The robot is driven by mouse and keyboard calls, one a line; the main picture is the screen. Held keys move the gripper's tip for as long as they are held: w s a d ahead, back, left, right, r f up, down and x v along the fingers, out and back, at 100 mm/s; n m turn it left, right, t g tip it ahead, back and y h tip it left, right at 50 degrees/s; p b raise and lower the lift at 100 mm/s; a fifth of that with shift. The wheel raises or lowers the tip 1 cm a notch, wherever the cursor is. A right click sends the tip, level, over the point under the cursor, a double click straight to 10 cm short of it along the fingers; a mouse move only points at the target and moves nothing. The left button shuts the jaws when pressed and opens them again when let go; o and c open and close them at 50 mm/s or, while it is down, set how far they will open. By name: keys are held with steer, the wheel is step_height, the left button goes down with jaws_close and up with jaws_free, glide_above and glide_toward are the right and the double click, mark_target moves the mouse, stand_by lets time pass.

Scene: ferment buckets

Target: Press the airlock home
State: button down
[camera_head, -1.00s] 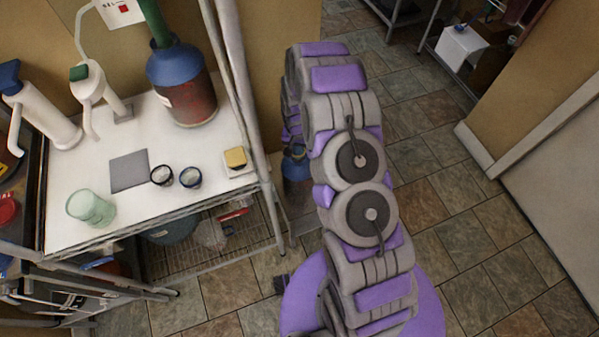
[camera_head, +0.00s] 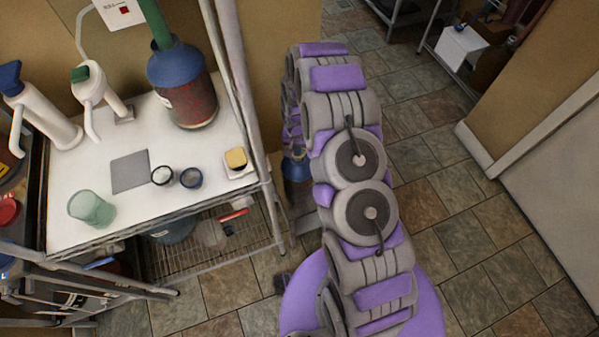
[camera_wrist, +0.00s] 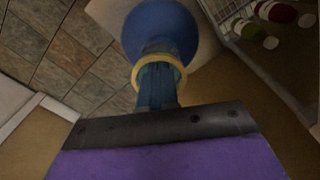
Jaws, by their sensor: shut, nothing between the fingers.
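In the wrist view, my gripper (camera_wrist: 157,88) points away from the camera, its narrow blue-teal fingers together, with nothing seen held between them. A yellow ring (camera_wrist: 178,73) shows around the fingertip area. In the head view, my arm hides the gripper and most of a blue-topped vessel (camera_head: 296,168) low beside the shelf. No airlock is clearly identifiable.
The wire shelf unit's white top (camera_head: 100,165) holds a large blue-shouldered bottle (camera_head: 185,90), a green cup (camera_head: 91,208), two small dark-rimmed cups and a yellow block (camera_head: 236,158). Its upright post (camera_head: 235,90) stands close to my arm. Open tiled floor (camera_head: 470,240) lies right.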

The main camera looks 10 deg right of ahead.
steer(key=shift+r, duration=0.2)
step_height(320, 180, up, 9)
steer(key=p, duration=0.3)
steer(key=shift+r, duration=0.2)
stand_by(1.2)
steer(key=shift+w, duration=0.1)
stand_by(0.3)
steer(key=s+r+n, duration=0.1)
steer(key=s+r, duration=0.7)
steer(key=r, duration=0.3)
steer(key=s+r+n, duration=0.1)
steer(key=s+r, duration=0.7)
steer(key=r, duration=0.4)
steer(key=s+r+n+g, duration=0.1)
steer(key=s+r, duration=0.3)
steer(key=s, duration=0.7)
steer(key=s+r+n, duration=0.1)
steer(key=s+r, duration=0.3)
steer(key=s, duration=0.8)
steer(key=shift+d+r+g, duration=0.15)
steer(key=shift+d+g, duration=0.1)
steer(key=shift+g, duration=0.15)
steer(key=shift+w, duration=0.1)
